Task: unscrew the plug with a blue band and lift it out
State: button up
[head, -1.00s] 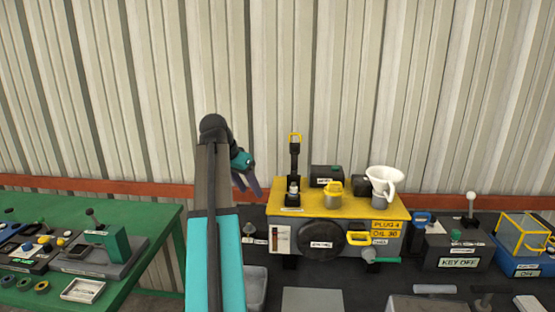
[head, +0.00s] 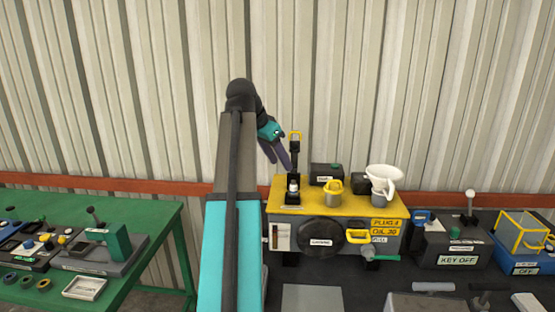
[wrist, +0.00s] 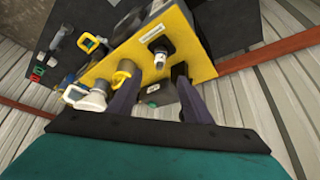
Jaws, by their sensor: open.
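The yellow-topped machine (head: 330,200) stands on the dark bench. A small pale plug-like part (head: 293,186) stands upright at its left, by a black post with a yellow loop (head: 295,150). The wrist view shows this part (wrist: 161,57) with a pale middle and dark ends; I cannot make out a blue band on it. My gripper (head: 280,162) is open and empty, above the machine's left end near the post. In the wrist view its two fingers (wrist: 155,80) point over the yellow top, apart from the pale part.
A green table (head: 150,215) with devices is at left. A key box (head: 452,252) and blue box stand at right. The corrugated wall is close behind.

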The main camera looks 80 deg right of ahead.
aim_at(292, 182)
jog(key=shift+p+x, duration=2.25)
jog(key=shift+x, duration=4.5)
jog(key=shift+s, duration=0.1)
jog(key=shift+c, duration=0.3)
jog(key=shift+a, duration=0.1)
grip_shut()
